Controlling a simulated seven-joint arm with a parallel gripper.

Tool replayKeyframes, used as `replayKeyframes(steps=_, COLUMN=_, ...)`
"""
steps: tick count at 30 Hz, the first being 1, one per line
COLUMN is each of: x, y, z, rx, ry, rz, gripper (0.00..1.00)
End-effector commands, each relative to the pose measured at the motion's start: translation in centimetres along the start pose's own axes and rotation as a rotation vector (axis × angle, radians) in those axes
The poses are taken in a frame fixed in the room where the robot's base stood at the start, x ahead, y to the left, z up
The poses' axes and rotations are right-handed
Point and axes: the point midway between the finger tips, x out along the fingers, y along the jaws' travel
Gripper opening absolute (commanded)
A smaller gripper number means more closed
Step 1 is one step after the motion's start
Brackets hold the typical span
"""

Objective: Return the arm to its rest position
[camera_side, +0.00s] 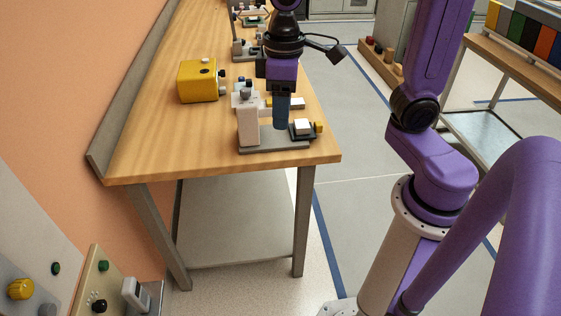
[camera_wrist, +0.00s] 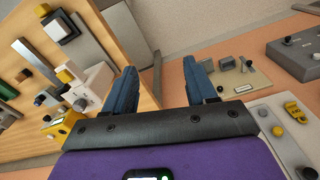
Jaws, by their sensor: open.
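My gripper (camera_side: 282,112) points straight down over the wooden table (camera_side: 150,150) in the side view, close beside the white-and-grey device on a grey base. In the wrist view its two blue fingers (camera_wrist: 163,88) stand wide apart with nothing between them, so it is open and empty. Whether the fingertips touch the device is hard to tell in the side view. The arm's purple links rise at the right of the side view.
A white upright block (camera_side: 248,122) stands on a grey base plate (camera_side: 262,147) at the table's near end. A yellow box (camera_side: 198,81) stands behind, to the left. An orange wall (camera_side: 80,80) runs along the left. The table's front left is clear.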

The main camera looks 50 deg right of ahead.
Motion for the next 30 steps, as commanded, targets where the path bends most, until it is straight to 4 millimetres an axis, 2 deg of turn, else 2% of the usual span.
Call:
replayKeyframes(steps=1, x=0.5, y=-0.7, z=1.5, rx=-0.054, ry=0.000, rz=-0.001, gripper=0.56)
replayKeyframes(steps=9, x=3.3, y=-3.4, z=8.9, rx=-0.337, ry=0.005, rz=-0.006, gripper=0.56)
replayKeyframes(steps=15, x=4.9, y=-4.1, z=13.0, rx=-0.489, ry=0.008, rz=-0.010, gripper=0.56)
replayKeyframes(steps=21, x=5.5, y=-4.2, z=14.4, rx=-0.544, ry=0.009, rz=-0.011, gripper=0.56)
replayKeyframes(steps=30, x=5.5, y=-4.2, z=14.4, rx=-0.545, ry=0.009, rz=-0.011, gripper=0.56)
